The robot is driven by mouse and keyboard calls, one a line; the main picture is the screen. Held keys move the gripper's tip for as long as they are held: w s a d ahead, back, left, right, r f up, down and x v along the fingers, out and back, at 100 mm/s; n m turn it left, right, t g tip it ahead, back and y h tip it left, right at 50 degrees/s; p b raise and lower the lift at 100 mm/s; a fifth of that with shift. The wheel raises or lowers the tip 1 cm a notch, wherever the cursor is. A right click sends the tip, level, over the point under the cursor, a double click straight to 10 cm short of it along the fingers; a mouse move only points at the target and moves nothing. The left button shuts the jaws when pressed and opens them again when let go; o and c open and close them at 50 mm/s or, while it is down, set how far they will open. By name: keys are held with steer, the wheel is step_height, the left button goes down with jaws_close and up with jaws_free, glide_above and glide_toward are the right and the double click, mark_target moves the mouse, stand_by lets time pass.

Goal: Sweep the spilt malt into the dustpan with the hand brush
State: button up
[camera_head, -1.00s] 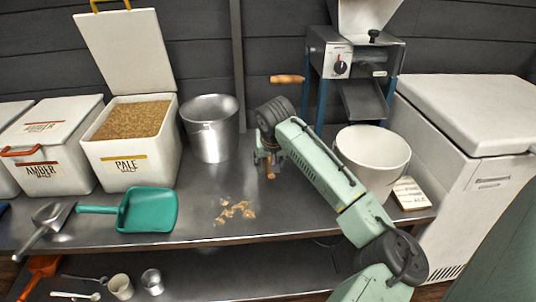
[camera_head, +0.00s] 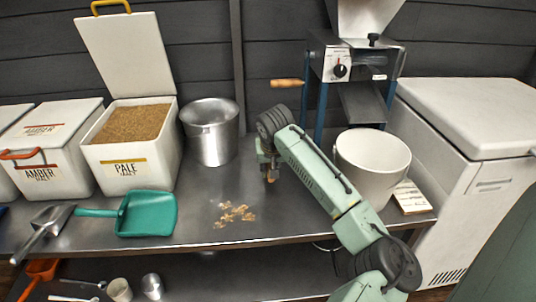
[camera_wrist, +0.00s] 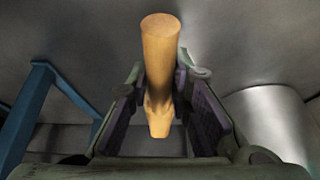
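My gripper (camera_head: 268,172) points down at the steel bench, between the steel pot and the mill. In the wrist view, its two fingers (camera_wrist: 162,95) close in on both sides of a round wooden handle (camera_wrist: 160,45), apparently the hand brush's. The bristles are hidden in both views. A brown tip shows below the gripper in the head view. The spilt malt (camera_head: 234,213) lies as a small, scattered tan patch near the bench front, just left of and nearer than my gripper. The teal dustpan (camera_head: 150,212) lies flat to the left of the malt, its handle pointing left.
A steel pot (camera_head: 210,138) stands behind the malt. The mill (camera_head: 345,68) and a white bucket (camera_head: 372,165) are at the right. An open pale malt bin (camera_head: 135,165) and a metal scoop (camera_head: 50,220) are at the left. The bench between dustpan and malt is clear.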

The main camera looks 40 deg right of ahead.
jaws_close()
step_height(320, 180, up, 6)
steer(key=p, duration=0.5)
steer(key=shift+p, duration=0.3)
jaws_free()
jaws_close()
